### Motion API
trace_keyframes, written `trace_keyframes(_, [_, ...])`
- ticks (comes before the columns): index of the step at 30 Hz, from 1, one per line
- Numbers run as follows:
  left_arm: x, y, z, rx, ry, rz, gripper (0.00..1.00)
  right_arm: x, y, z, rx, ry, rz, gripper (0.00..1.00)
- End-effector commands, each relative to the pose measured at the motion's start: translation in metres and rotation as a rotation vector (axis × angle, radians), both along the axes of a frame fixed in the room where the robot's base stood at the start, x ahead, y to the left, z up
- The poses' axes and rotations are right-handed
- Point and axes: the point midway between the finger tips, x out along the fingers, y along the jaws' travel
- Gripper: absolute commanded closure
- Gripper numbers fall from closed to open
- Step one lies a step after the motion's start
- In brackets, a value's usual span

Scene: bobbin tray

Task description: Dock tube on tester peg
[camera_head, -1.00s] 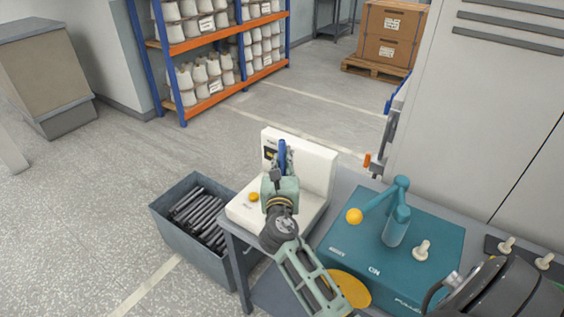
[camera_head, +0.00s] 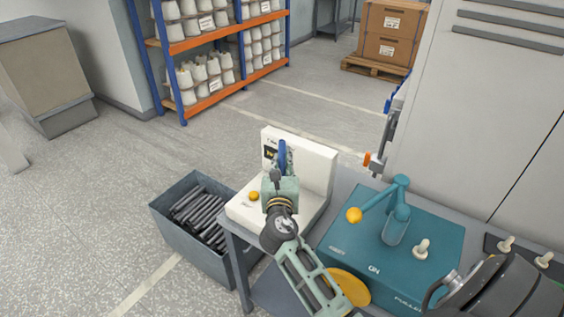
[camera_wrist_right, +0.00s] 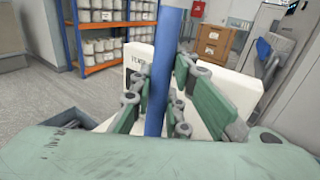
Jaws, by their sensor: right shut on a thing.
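The blue tube (camera_head: 282,155) stands upright at the white tester (camera_head: 315,165). My right gripper (camera_head: 279,178) is shut on the tube, over the tester's base. In the right wrist view, the tube (camera_wrist_right: 166,70) runs upright between the green fingers of my right gripper (camera_wrist_right: 160,98), with the white tester (camera_wrist_right: 240,88) behind. The tester's peg is hidden behind the gripper and tube, so I cannot tell whether the tube sits on it. My left gripper is not in view.
A grey bin (camera_head: 172,222) of dark tubes stands left of the bench (camera_head: 232,230). A teal machine (camera_head: 430,262) with a lever and an orange knob (camera_head: 354,216) stands to the right. An orange button (camera_head: 253,196) is on the tester's base.

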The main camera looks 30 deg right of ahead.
Motion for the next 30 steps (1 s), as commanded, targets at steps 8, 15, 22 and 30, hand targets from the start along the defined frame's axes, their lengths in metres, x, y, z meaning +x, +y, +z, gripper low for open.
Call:
trace_keyframes(8, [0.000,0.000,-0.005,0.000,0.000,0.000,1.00,0.000,0.000,-0.007,0.000,0.000,0.000,1.00])
trace_keyframes(15, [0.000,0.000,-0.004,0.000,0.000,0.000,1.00,0.000,0.000,-0.006,0.000,0.000,0.000,0.77])
trace_keyframes(22, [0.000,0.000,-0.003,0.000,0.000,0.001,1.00,-0.003,0.002,-0.006,0.000,0.001,0.001,0.77])
trace_keyframes(30, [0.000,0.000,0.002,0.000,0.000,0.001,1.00,-0.020,0.014,-0.006,0.000,0.002,0.001,0.77])
